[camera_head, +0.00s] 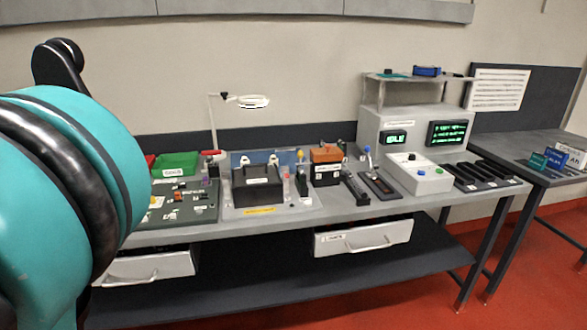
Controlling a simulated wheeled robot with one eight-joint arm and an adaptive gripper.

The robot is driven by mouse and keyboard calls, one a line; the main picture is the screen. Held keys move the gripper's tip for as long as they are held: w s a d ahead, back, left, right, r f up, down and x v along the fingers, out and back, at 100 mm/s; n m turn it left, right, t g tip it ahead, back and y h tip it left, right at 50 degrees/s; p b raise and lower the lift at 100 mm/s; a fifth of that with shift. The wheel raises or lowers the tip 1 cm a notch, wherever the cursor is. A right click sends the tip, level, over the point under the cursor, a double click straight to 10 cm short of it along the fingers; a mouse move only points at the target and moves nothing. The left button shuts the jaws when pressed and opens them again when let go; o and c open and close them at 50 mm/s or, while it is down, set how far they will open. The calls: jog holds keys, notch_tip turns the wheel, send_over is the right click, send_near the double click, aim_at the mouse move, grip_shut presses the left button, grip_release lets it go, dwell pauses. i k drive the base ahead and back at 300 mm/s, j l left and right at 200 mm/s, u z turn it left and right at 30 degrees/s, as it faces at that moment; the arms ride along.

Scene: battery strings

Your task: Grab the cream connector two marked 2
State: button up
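Small cream pieces stand along the back of a dark battery block (257,188) in the middle of the workbench; one cream piece (245,160) is at its left and another cream piece (273,158) at its right. They are too small to read any number, so I cannot tell which one is marked 2. My teal and black arm fills the left edge of the view. My gripper is out of view.
The grey workbench (350,208) carries a green bin (176,165), an orange-topped black block (327,172), a button box (418,175) and a console with green screens (447,133). Two drawers (362,238) hang below. A second table (545,150) stands right. Red floor lies in front.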

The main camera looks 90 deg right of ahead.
aim_at(244, 160)
jog(key=z, duration=2)
jog(key=j+z, duration=0.2)
jog(key=z, duration=0.2)
jog(key=i+j+z, duration=0.1)
jog(key=z, duration=0.25)
jog(key=j+z, duration=0.55)
jog(key=z, duration=0.2)
jog(key=j, duration=0.45)
jog(key=k+j, duration=0.1)
jog(key=j, duration=0.3)
